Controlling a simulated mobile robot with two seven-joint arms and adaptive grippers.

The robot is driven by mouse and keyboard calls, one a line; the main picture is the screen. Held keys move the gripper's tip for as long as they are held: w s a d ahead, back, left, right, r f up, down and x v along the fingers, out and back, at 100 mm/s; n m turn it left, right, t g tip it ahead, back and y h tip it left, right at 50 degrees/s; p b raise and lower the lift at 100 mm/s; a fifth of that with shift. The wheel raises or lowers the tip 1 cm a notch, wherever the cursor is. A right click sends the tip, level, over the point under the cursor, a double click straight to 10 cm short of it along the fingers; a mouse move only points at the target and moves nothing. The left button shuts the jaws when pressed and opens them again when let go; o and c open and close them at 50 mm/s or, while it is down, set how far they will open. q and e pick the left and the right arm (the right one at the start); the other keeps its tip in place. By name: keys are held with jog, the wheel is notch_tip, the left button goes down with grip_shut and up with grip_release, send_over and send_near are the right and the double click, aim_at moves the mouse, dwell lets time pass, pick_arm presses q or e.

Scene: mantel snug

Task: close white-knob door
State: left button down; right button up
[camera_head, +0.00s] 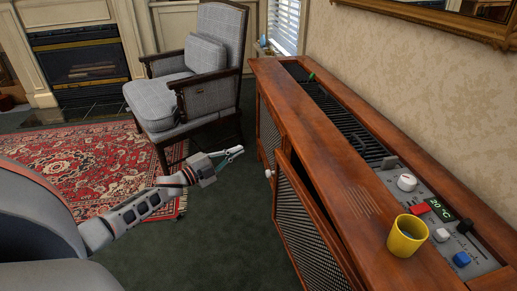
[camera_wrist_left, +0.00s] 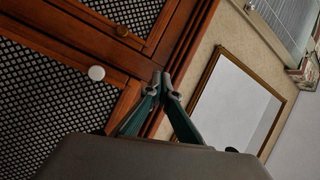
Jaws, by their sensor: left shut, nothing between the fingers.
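The white-knob door (camera_head: 303,238) is a wooden door with a mesh panel on the front of the long wooden cabinet. It stands ajar, with a dark gap between its top edge and the cabinet. Its white knob (camera_head: 269,173) is at the far edge of the door; the knob also shows in the left wrist view (camera_wrist_left: 96,73). My left gripper (camera_head: 240,150) is shut and empty, in front of the cabinet and to the left of the knob, apart from it. Its fingertips (camera_wrist_left: 162,80) show in the wrist view. My right gripper is not in view.
The wooden cabinet (camera_head: 291,110) carries a yellow cup (camera_head: 407,236) and a control panel with knobs on top. A grey armchair (camera_head: 203,78) stands behind my gripper. Green carpet is clear below.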

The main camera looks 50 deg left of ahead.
pick_arm(q)
jog(key=s+d+f+m+g+y+p, duration=0.1)
jog(key=s+d+f+m+y, duration=0.2)
jog(key=m, duration=0.9)
jog(key=s+d+m+y+p, duration=0.15)
jog(key=d+m, duration=0.35)
jog(key=m, duration=0.6)
jog(key=s+d+f+m+g+y+p, duration=0.1)
jog(key=s+d+f+m+y+p, duration=0.2)
jog(key=m, duration=0.9)
jog(key=w+r+b, duration=0.1)
jog(key=w+b, duration=0.3)
jog(key=w, duration=1)
jog(key=shift+a+r, duration=0.2)
jog(key=shift+a, duration=0.1)
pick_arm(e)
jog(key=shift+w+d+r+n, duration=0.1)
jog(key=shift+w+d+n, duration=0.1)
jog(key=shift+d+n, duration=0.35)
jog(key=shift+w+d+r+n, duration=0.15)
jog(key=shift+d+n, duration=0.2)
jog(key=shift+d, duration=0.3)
